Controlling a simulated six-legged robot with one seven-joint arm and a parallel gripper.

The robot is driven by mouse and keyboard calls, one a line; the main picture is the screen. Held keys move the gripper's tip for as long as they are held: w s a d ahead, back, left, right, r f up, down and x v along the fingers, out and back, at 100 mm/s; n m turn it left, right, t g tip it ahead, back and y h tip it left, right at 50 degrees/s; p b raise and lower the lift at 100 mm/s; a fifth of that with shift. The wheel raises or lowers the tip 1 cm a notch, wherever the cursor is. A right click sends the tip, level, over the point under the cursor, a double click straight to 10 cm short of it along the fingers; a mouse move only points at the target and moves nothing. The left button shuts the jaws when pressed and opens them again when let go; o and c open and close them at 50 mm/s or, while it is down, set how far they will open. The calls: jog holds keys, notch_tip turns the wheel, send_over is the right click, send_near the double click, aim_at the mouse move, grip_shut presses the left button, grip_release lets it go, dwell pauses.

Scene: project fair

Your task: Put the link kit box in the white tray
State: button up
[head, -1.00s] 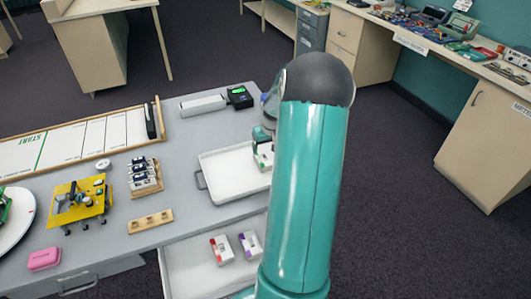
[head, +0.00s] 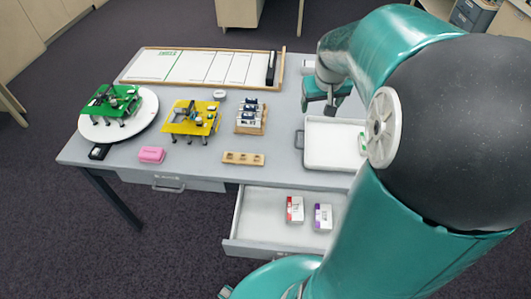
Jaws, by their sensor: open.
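The white tray (head: 335,160) sits on the right part of the grey table. A small green and white box (head: 363,142) is inside it at the right, partly hidden by my arm. The open drawer below holds a red and white box (head: 295,210) and a purple and white box (head: 322,217), side by side and apart. Their labels are too small to read, so I cannot tell which box is the link kit. My gripper (head: 319,107) is open and empty, above the table behind the tray's left back corner.
The pulled-out drawer (head: 233,241) juts from the table front. A wooden block (head: 243,158), battery-like rack (head: 250,119), yellow platform (head: 191,117), pink box (head: 151,154) and white turntable (head: 92,130) with a green platform stand left. A long white board (head: 200,66) lies behind.

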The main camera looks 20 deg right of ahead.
jog(key=s+a+r+n+t+y, duration=0.1)
jog(key=s+a+r, duration=0.2)
jog(key=s+a, duration=0.4)
jog(key=s+a+r+n+t+y, duration=0.1)
jog(key=s+a, duration=0.6)
jog(key=a, duration=0.9)
notch_tip(320, 180, up, 2)
jog(key=shift+s+r+n, duration=0.1)
jog(key=shift+s+n, duration=0.2)
jog(key=shift+n, duration=0.3)
